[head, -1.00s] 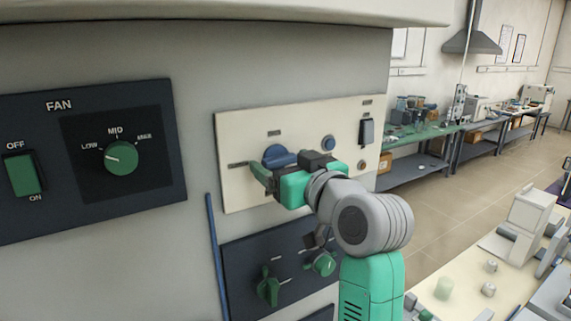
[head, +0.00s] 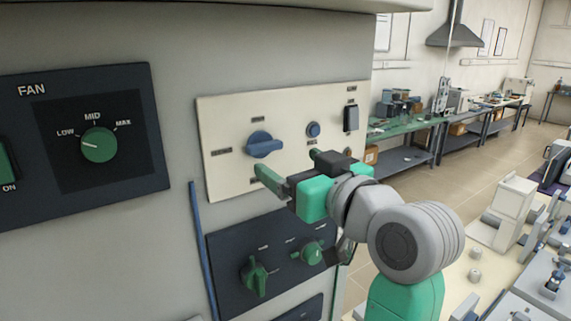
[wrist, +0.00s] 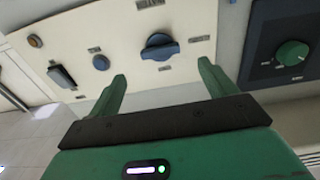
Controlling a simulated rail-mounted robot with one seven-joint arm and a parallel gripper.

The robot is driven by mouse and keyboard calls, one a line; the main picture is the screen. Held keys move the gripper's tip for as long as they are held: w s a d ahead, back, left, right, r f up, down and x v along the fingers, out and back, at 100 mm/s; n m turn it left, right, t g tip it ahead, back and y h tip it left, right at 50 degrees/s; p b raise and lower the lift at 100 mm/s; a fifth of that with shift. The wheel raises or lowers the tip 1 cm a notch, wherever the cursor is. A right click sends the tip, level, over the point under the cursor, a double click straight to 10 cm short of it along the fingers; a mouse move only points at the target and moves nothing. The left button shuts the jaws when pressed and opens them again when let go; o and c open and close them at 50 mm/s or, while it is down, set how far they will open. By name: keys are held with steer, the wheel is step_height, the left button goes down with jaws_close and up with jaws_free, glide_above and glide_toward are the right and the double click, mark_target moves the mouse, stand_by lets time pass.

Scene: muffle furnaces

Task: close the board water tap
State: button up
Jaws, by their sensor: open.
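A cream board on the wall (head: 225,160) carries a blue tap knob (head: 264,144) with a raised grip bar. The bar lies roughly level, slightly tilted; the labels around it are too small to read. The knob also shows in the wrist view (wrist: 160,47), beyond and between my fingertips. My gripper (head: 291,168) is open and empty, below and to the right of the knob in the head view, and apart from it. In the wrist view its two green fingers (wrist: 162,72) are spread and point toward the board.
A blue button (head: 313,129) and a dark switch (head: 351,117) share the board. Below is a dark panel (head: 225,255) with green taps (head: 255,277) (head: 312,252). A fan panel (head: 150,150) is at left. Benches (head: 405,135) stand at the back right.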

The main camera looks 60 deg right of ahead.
stand_by(0.3)
steer(key=w+a+r+n+t+y+p, duration=0.1)
steer(key=w+a+r+p, duration=0.15)
steer(key=a, duration=0.35)
steer(key=w+a+r+t+p, duration=0.1)
steer(key=w+a+r, duration=0.15)
steer(key=a, duration=0.45)
steer(key=s+a+r+n+t+y+p, duration=0.1)
steer(key=a+r+t+y+p, duration=0.1)
steer(key=a, duration=0.7)
steer(key=s+a+r+n+t+y+p, duration=0.1)
steer(key=a+r, duration=0.3)
steer(key=a, duration=0.6)
steer(key=s+a+r+n+t+y+p, duration=0.1)
steer(key=s+a+r+t+y+p, duration=0.2)
steer(key=a, duration=0.7)
steer(key=shift+r+n+t+y, duration=0.3)
steer(key=shift+n+y, duration=0.1)
steer(key=shift+y, duration=0.1)
steer(key=shift+d+f, duration=0.1)
steer(key=shift+c, duration=0.4)
